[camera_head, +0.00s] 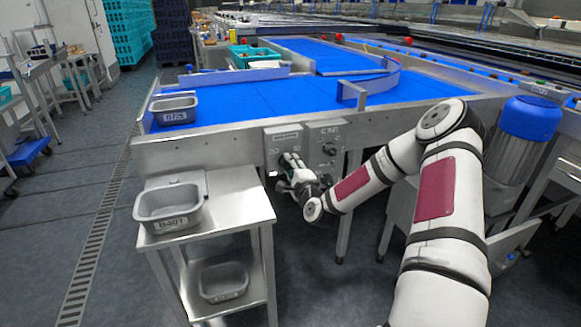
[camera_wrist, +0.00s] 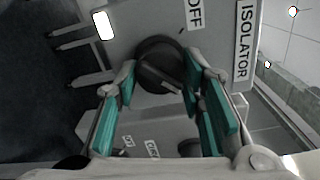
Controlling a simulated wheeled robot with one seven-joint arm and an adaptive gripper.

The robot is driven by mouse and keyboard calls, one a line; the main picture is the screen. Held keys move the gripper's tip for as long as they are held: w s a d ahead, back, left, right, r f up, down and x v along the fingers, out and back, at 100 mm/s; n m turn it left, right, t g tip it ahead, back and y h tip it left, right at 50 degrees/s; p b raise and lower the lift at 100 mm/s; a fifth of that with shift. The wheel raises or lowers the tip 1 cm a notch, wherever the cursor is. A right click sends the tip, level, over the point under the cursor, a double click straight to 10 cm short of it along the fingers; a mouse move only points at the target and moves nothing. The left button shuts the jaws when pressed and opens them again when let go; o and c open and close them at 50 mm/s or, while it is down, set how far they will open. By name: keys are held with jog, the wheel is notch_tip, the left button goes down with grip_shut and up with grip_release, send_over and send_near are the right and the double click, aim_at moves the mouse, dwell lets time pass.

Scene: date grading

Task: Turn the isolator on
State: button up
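The isolator is a grey box (camera_head: 283,137) on the front of the conveyor frame, with a label at its top. In the wrist view its face shows the words OFF and ISOLATOR beside a round black knob (camera_wrist: 160,58) with a raised grip bar. I cannot tell which setting the knob points to. My gripper (camera_wrist: 161,72) has its teal-padded fingers apart, one on each side of the knob; I cannot tell whether they touch it. In the head view my gripper (camera_head: 289,164) is at the isolator's front and hides the knob.
A second control box (camera_head: 326,135) with dark knobs sits right beside the isolator. A steel stand (camera_head: 240,213) with a grey tub (camera_head: 168,208) stands close on the left, with another tub (camera_head: 223,281) on its lower shelf. The blue conveyor belt (camera_head: 250,97) runs above.

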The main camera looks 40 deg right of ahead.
jog(key=o, duration=0.4)
jog(key=v, duration=1.2)
